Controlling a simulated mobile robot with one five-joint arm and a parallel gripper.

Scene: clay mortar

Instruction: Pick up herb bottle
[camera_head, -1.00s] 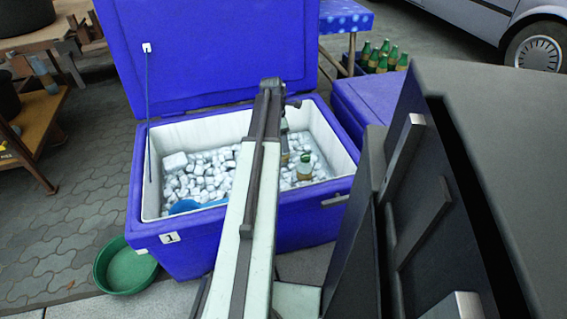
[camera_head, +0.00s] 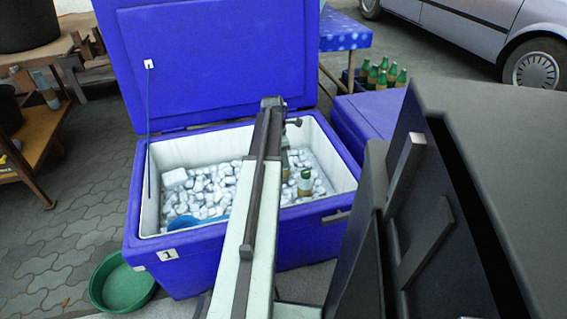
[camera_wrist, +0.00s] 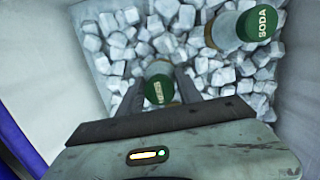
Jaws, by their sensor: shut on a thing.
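In the wrist view, a bottle with a green cap (camera_wrist: 159,90) stands between the two dark fingers of my gripper (camera_wrist: 158,80). The gripper is shut on it, low over the ice. The cap's lettering is too small to read surely, so I cannot confirm it is the herb bottle. A second green-capped bottle, marked SODA (camera_wrist: 257,22), stands in the ice at the upper right, apart from the fingers. In the head view, my arm hides the gripper and most of what it holds. One green-topped bottle (camera_head: 304,184) shows to the right of the arm.
The blue cooler (camera_head: 185,268) has white inner walls, and its lid (camera_head: 215,60) stands open behind. Ice (camera_head: 195,195) and a blue object (camera_head: 183,224) lie inside. A green basin (camera_head: 122,287) sits at the front left. A second blue cooler (camera_head: 365,115) stands at right.

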